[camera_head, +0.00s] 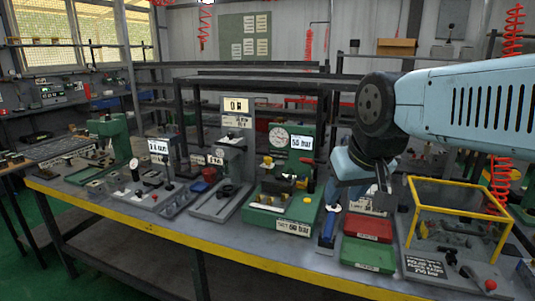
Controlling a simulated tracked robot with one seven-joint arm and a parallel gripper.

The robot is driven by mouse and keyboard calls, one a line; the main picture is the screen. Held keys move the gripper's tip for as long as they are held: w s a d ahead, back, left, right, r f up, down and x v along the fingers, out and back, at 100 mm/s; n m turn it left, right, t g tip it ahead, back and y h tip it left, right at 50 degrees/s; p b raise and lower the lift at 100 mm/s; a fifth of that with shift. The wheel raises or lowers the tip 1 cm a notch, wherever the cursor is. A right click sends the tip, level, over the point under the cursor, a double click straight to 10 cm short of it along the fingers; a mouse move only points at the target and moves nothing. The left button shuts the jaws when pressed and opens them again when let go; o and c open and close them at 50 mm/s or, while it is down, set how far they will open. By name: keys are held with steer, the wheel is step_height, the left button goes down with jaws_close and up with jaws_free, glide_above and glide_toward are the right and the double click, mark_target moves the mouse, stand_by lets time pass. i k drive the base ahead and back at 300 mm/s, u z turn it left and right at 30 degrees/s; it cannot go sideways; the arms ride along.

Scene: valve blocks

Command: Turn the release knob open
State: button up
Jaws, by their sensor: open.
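My gripper (362,190) hangs from my light blue arm at the right, above the bench and to the right of the green gauge station (280,212). Its fingers are small and partly dark here; they look apart, with nothing seen between them. My gripper does not appear to touch the station.
A red tray (367,228) and a green tray (368,254) lie below my gripper. A yellow-framed clear box (456,182) stands at right, with a red ball handle (490,284) in front. A grey press station (222,200) stands left. The bench has a yellow front edge (205,248).

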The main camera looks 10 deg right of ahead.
mark_target(268, 160)
steer(key=i, duration=0.85)
steer(key=u, duration=0.05)
